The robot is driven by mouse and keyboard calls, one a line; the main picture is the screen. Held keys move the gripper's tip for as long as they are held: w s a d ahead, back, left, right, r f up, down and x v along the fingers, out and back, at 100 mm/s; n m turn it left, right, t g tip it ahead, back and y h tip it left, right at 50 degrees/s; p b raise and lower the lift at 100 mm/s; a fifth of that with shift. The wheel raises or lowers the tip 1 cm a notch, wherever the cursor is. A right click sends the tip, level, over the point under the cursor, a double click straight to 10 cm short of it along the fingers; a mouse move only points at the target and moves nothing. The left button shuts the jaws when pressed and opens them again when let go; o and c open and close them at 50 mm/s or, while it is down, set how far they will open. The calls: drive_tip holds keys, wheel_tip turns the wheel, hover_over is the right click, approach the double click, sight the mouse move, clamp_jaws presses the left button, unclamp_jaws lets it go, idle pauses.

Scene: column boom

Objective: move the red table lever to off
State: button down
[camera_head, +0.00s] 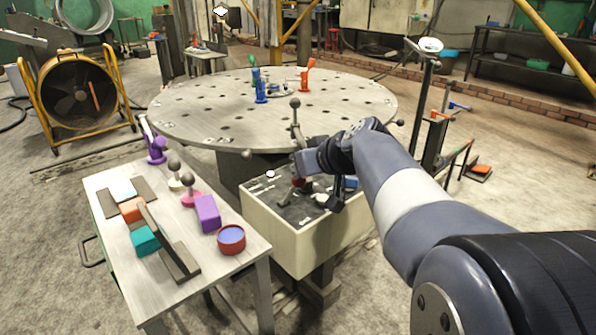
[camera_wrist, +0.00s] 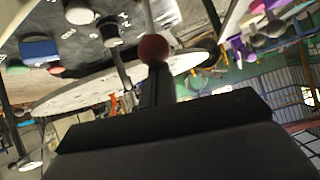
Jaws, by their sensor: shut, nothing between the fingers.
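The red table lever's dark red knob (camera_head: 297,181) shows partly on the top of the control box, beside my wrist. In the wrist view the red knob (camera_wrist: 153,47) is at the tip of my gripper (camera_wrist: 156,78), with its stem running up to the dark panel. The gripper is shut, with its fingers together and nothing between them. The knob appears very close to the fingertips; I cannot tell whether they touch. In the head view my wrist hides the fingertips and part of the lever, and I cannot read its position.
The cream control box (camera_head: 262,217) carries other small controls. A tall grey-knobbed lever (camera_head: 295,103) rises behind the panel. A large round table (camera_head: 200,110) with clamps stands behind. A side table (camera_head: 112,237) with coloured blocks and a round red tin (camera_head: 231,239) stands left.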

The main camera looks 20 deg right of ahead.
drive_tip(key=shift+s+d+f+b, duration=0.1)
drive_tip(key=shift+s+f+b, duration=0.2)
drive_tip(key=shift+f, duration=0.15)
drive_tip(key=shift+w+r+p, duration=0.15)
drive_tip(key=shift+r+p, duration=0.2)
drive_tip(key=shift+r, duration=0.1)
drive_tip(key=w+r+p+v, duration=0.1)
drive_tip(key=p+v, duration=0.2)
drive_tip(key=v, duration=0.6)
drive_tip(key=shift+d+r, duration=0.15)
drive_tip(key=shift+r, duration=0.1)
drive_tip(key=w+a+f+g+p, duration=0.1)
drive_tip(key=w+a+f+p, duration=0.1)
drive_tip(key=w+p, duration=0.3)
drive_tip(key=w+a+f+g+p, duration=0.1)
drive_tip(key=w+a+f+p, duration=0.2)
drive_tip(key=w+p, duration=0.3)
drive_tip(key=shift+w+h+p, duration=0.25)
drive_tip(key=shift+h+p, duration=0.15)
drive_tip(key=shift+p, duration=0.1)
idle(0.4)
